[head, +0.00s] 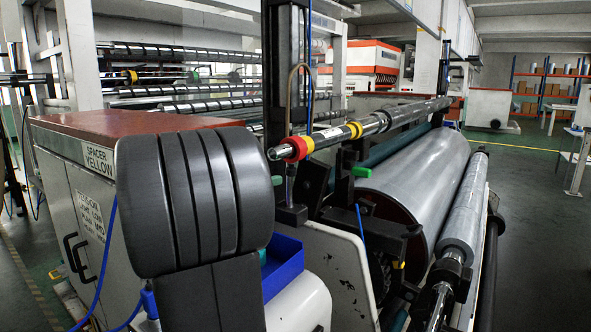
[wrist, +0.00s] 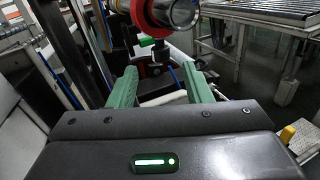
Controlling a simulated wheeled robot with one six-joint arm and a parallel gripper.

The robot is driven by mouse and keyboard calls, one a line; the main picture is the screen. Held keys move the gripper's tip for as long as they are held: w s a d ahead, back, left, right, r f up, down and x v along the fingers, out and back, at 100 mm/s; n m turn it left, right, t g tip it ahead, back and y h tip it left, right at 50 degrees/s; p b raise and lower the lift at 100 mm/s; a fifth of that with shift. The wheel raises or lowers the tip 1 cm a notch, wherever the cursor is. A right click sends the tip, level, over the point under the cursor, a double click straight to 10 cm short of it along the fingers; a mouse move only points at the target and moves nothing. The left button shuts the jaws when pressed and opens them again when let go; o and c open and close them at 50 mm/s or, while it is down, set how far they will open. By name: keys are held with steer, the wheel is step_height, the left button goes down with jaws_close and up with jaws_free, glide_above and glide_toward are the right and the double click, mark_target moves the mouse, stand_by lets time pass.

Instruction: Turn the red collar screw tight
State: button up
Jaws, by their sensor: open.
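A red collar (head: 293,149) sits near the end of a long metal shaft (head: 375,124), beside a yellow collar (head: 323,137). In the wrist view the red collar (wrist: 141,16) is cut off by the top edge, around the shaft's shiny end. A small green part (wrist: 147,42) shows just below it. I cannot make out the collar's screw clearly. My gripper (wrist: 158,72) has two green fingers, spread apart with nothing held between them. The collar is beyond the fingertips and above them in the picture, not touching them. In the head view the gripper does not show.
A cabinet (head: 88,153) labelled "SPACER YELLOW" stands at left. A blue bin (head: 284,268) is below the shaft end. A large grey roll (head: 420,185) lies under the shaft. Upright posts and machine brackets crowd the collar. Open floor (head: 535,200) is at right.

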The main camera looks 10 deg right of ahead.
mark_target(287, 173)
steer(key=p+x, duration=0.1)
steer(key=x, duration=0.8)
steer(key=shift+d, duration=0.2)
jaws_close()
